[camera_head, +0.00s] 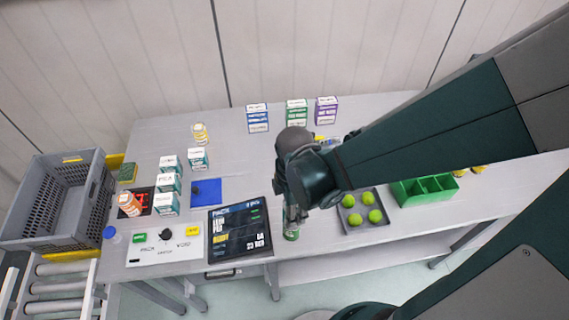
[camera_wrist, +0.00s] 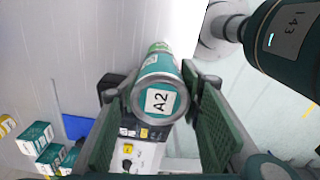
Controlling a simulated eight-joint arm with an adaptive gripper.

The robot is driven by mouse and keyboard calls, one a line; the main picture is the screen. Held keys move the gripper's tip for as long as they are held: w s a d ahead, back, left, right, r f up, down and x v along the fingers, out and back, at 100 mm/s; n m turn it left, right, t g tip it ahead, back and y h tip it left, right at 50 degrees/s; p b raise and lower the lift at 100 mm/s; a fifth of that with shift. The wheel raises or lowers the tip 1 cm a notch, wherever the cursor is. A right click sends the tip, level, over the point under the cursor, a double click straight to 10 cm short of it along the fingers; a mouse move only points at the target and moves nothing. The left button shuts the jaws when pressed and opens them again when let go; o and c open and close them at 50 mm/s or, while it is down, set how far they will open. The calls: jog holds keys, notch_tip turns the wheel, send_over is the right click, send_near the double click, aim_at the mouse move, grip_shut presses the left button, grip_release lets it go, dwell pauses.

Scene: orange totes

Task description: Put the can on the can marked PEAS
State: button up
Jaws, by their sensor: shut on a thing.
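My gripper (camera_head: 292,212) hangs over the front edge area of the table, just right of the dark screen panel. In the wrist view its two green-padded fingers stand on either side of a teal can (camera_wrist: 162,76) and are shut on it. The can's end faces the camera and has a white label reading A2. A light green round shape (camera_wrist: 158,47) shows just beyond the can's far end. In the head view a green can-like piece (camera_head: 291,235) shows below the fingers. I cannot tell whether these belong to a second can. No PEAS marking is readable.
The screen panel (camera_head: 240,233) lies left of my gripper. A grey tray of green balls (camera_head: 351,201) and a green divided bin (camera_head: 404,194) are to the right. Boxes (camera_head: 168,182), a blue mat (camera_head: 207,192) and a grey crate (camera_head: 92,181) are at left.

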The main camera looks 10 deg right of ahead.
jog(key=shift+f, duration=0.75)
jog(key=shift+f+b, duration=0.2)
jog(key=shift+b, duration=0.1)
jog(key=o, duration=1)
jog(key=shift+o, duration=0.2)
jog(key=shift+r, duration=0.25)
jog(key=shift+r+p, duration=0.85)
jog(key=shift+r, duration=5.1)
jog(key=shift+d, duration=0.1)
